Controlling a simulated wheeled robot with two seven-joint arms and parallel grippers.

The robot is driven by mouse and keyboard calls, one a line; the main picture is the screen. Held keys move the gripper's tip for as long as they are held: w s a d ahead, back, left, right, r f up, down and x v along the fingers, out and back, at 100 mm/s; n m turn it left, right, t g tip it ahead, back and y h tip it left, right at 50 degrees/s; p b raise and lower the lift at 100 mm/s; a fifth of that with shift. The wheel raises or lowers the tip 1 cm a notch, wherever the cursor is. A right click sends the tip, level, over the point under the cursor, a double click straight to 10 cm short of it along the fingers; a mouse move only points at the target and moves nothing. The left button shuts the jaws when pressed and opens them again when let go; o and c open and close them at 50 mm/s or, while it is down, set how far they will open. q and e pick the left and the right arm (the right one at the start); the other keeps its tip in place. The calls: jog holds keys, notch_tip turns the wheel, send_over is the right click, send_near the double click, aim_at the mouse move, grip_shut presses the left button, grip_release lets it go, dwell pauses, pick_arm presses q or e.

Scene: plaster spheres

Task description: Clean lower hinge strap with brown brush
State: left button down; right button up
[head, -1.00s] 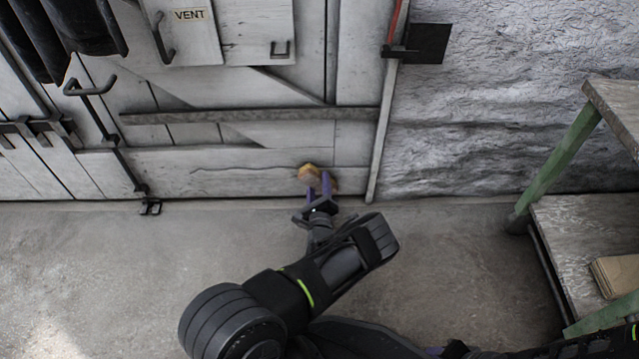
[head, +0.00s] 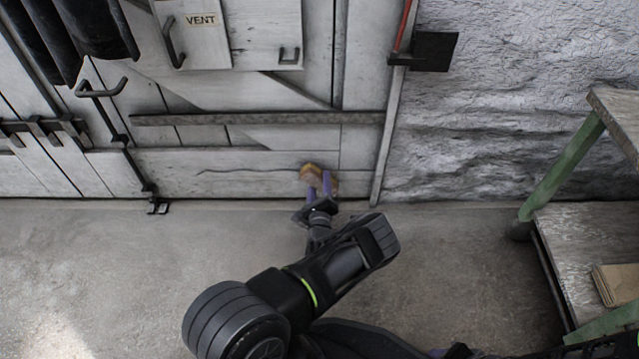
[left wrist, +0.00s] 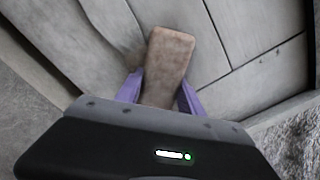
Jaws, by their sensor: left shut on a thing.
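The brown brush (head: 311,172) is held in my left gripper (head: 320,188), which is shut on it. The brush is in front of the lower boards of the pale door, low down near its right edge. I cannot tell whether it touches them. In the left wrist view the brush (left wrist: 168,62) is a worn tan block between the purple fingers (left wrist: 160,92), against blurred boards. A long grey hinge strap (head: 260,117) runs across the door above the brush, apart from it in the picture. My right gripper is not in view.
The rough stone wall (head: 500,110) stands right of the door. A bench with green legs (head: 562,165) and a low shelf (head: 580,245) is at the right. A dark bolt (head: 150,187) is at the door's lower left. The floor (head: 110,270) at left is clear.

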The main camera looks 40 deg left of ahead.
pick_arm(q)
jog(key=shift+w+d+f+b, duration=0.45)
jog(key=shift+d+f+b, duration=0.2)
jog(key=shift+f+b, duration=0.15)
jog(key=shift+w+d+f+b, duration=0.25)
jog(key=shift+d+f+b, duration=0.05)
jog(key=shift+f+b, duration=0.15)
jog(key=shift+w+d+f+b, duration=0.2)
jog(key=shift+d+f+b, duration=0.05)
jog(key=shift+f+b, duration=0.15)
jog(key=shift+r, duration=0.1)
jog(key=shift+s+a+r+p, duration=0.15)
jog(key=shift+a+r+p, duration=0.05)
jog(key=shift+r+p, duration=0.2)
jog(key=shift+s+a+r+p, duration=0.15)
jog(key=shift+r+p, duration=0.1)
jog(key=shift+p, duration=0.15)
jog(key=shift+s+a+r, duration=0.15)
jog(key=shift+s+a, duration=0.05)
